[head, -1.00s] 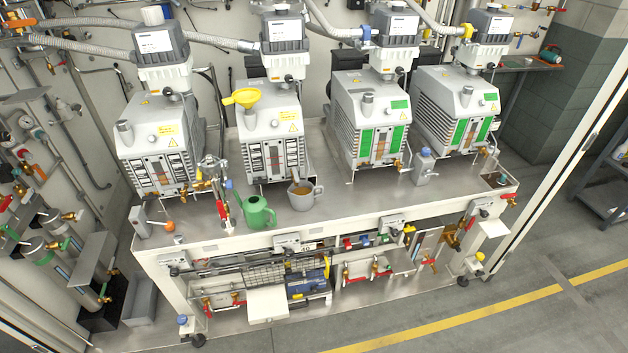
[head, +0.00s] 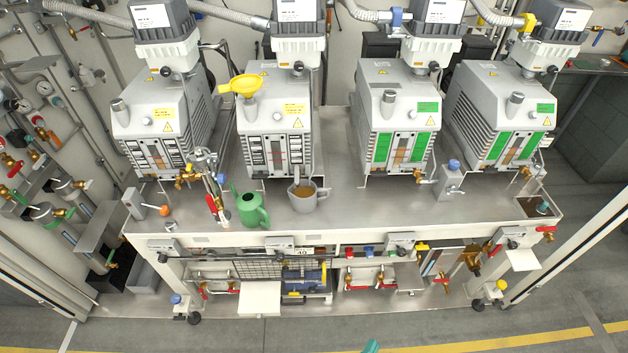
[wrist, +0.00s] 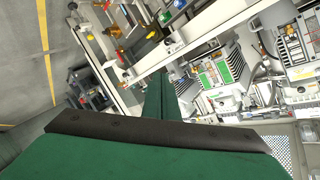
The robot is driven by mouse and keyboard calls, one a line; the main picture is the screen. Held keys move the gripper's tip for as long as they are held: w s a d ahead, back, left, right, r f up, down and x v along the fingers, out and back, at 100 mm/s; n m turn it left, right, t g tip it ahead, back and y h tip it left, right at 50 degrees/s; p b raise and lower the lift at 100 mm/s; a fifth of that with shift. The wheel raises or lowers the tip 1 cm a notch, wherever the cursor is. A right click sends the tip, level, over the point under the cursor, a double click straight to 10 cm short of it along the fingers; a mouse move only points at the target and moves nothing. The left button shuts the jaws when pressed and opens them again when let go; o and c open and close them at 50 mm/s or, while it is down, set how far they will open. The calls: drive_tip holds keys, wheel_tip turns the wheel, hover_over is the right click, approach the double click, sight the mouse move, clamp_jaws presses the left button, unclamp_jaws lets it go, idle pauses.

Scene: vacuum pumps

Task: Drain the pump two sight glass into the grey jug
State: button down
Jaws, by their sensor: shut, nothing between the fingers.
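The second pump from the left (head: 276,118), which I take as pump two, has a yellow funnel (head: 242,86) on top. A sight glass strip (head: 278,152) shows on its front between vent slots. The grey jug (head: 303,196) stands on the bench in front of this pump and holds brown liquid. A drain part directly above it is too small to make out. My gripper (wrist: 160,92) is shut and empty, seen in the wrist view with the bench beyond it, tilted. In the head view only a teal tip of my arm shows at the bottom edge, well short of the bench.
A green watering can (head: 252,209) stands just left of the jug. Red-handled and brass valve fittings (head: 211,190) rise left of it. Other pumps (head: 393,112) stand to both sides. Open floor lies in front.

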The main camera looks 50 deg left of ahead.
drive_tip(key=w+a+y, duration=0.2)
drive_tip(key=w+a, duration=0.3)
drive_tip(key=w, duration=0.1)
drive_tip(key=g+y, duration=0.6)
drive_tip(key=y, duration=0.4)
approach(297, 176)
drive_tip(key=w+d, duration=0.3)
drive_tip(key=d, duration=0.4)
drive_tip(key=w+a, duration=0.1)
drive_tip(key=a, duration=1)
drive_tip(key=shift+w+f, duration=0.2)
drive_tip(key=shift+f, duration=0.15)
